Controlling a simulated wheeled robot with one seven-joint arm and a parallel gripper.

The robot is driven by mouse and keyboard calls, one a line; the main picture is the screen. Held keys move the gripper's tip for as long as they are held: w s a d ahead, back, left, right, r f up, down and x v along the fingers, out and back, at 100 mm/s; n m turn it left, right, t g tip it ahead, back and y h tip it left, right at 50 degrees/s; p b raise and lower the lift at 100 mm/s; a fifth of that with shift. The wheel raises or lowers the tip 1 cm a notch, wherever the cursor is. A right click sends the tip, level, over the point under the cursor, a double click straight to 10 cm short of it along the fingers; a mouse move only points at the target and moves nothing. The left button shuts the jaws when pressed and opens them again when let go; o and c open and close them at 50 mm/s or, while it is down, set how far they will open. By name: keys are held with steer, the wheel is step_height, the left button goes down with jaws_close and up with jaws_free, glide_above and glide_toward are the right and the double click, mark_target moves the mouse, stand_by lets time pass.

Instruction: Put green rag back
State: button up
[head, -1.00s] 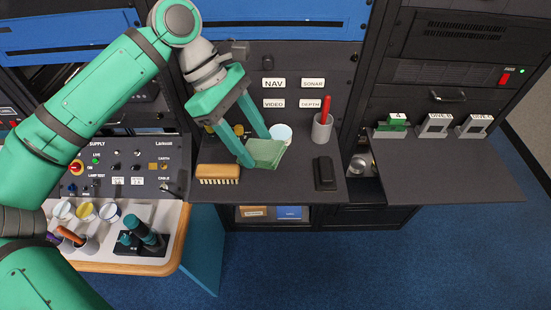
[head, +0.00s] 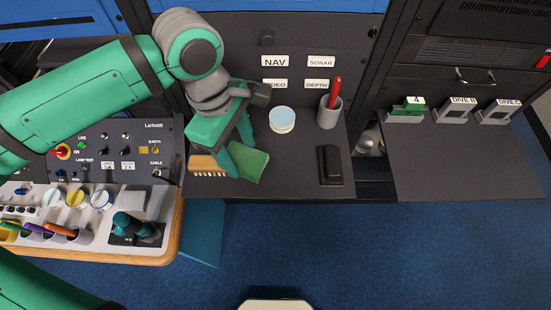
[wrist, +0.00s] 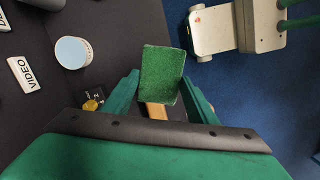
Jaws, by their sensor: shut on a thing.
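The green rag (head: 249,165) is a flat green piece held between the fingers of my gripper (head: 237,155), which is shut on it. The rag is near the front edge of the dark shelf (head: 290,178), just right of the wooden brush (head: 205,166). In the wrist view the rag (wrist: 162,73) sticks out past both fingertips (wrist: 160,92). The wooden brush (wrist: 156,111) shows behind it, partly hidden by rag and gripper. I cannot tell whether the rag touches the shelf.
A round white-blue tub (head: 282,120), a grey cup with a red marker (head: 330,110) and a black box (head: 330,165) stand on the shelf. Labelled holders (head: 451,111) line the right shelf. A joystick (head: 136,228) and pen cups are lower left. The shelf's middle is clear.

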mark_target(257, 150)
steer(key=d, duration=0.1)
steer(key=w+d+f, duration=0.1)
steer(key=d+f, duration=0.1)
steer(key=shift+w+d, duration=0.25)
steer(key=shift+w, duration=0.1)
steer(key=d+f, duration=0.2)
steer(key=f, duration=0.1)
steer(key=w+d+f, duration=0.1)
steer(key=shift+d+f, duration=0.25)
steer(key=shift+f, duration=0.15)
steer(key=shift+w+d+f, duration=0.1)
steer(key=shift+f, duration=0.8)
steer(key=shift+w+d+f, duration=0.1)
steer(key=shift+f, duration=0.8)
steer(key=o, duration=1)
steer(key=shift+a, duration=0.1)
steer(key=shift+r, duration=0.1)
steer(key=r, duration=0.4)
steer(key=a+r, duration=0.1)
steer(key=r, duration=0.6)
steer(key=shift+w+a+r, duration=0.3)
steer(key=shift+w+r, duration=0.05)
steer(key=shift+r, duration=0.05)
